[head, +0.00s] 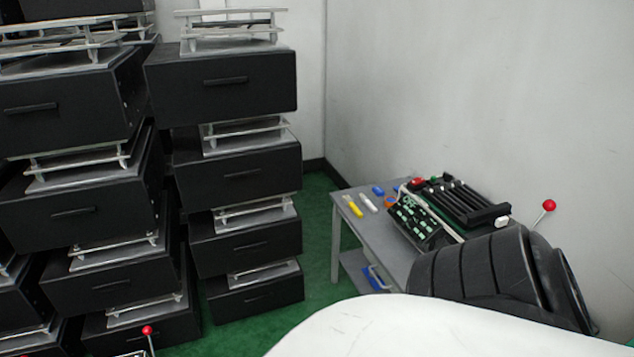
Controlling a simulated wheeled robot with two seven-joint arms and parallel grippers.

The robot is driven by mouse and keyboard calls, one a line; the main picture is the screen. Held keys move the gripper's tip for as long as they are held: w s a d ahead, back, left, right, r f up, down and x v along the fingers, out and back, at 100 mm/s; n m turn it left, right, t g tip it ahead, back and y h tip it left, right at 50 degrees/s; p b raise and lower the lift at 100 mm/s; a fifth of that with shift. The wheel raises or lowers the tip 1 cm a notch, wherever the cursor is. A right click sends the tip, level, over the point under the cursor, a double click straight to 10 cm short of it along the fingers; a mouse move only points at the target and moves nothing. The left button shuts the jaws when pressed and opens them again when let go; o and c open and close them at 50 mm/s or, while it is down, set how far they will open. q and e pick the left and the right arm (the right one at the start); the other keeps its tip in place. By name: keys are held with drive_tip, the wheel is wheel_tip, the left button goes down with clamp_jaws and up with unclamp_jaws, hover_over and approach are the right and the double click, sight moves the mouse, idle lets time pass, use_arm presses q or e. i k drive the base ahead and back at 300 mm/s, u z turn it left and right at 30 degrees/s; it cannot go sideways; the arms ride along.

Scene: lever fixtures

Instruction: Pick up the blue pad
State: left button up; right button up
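A small blue piece (378,190) lies on the far part of a grey table (375,232) at the right, and looks like the blue pad. It is too small for me to be certain. Other blue spots show just right of it, by an orange ring-like item (390,202). A blue handle-like part (376,278) shows on the table's lower shelf. Neither of my grippers is in view.
A yellow piece (353,206) and a white piece (368,203) lie near the pad. A green-and-black electronic unit (425,220) fills the table's right side. Stacked black drawer boxes (225,85) stand left. Red-knobbed levers show at right (549,205) and lower left (147,330).

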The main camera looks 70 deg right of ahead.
sight(378, 192)
drive_tip(key=z, duration=2.25)
drive_tip(key=k, duration=0.35)
drive_tip(key=u, duration=0.1)
drive_tip(key=i, duration=2)
drive_tip(key=u, duration=0.55)
drive_tip(key=i, duration=0.55)
drive_tip(key=z, duration=0.1)
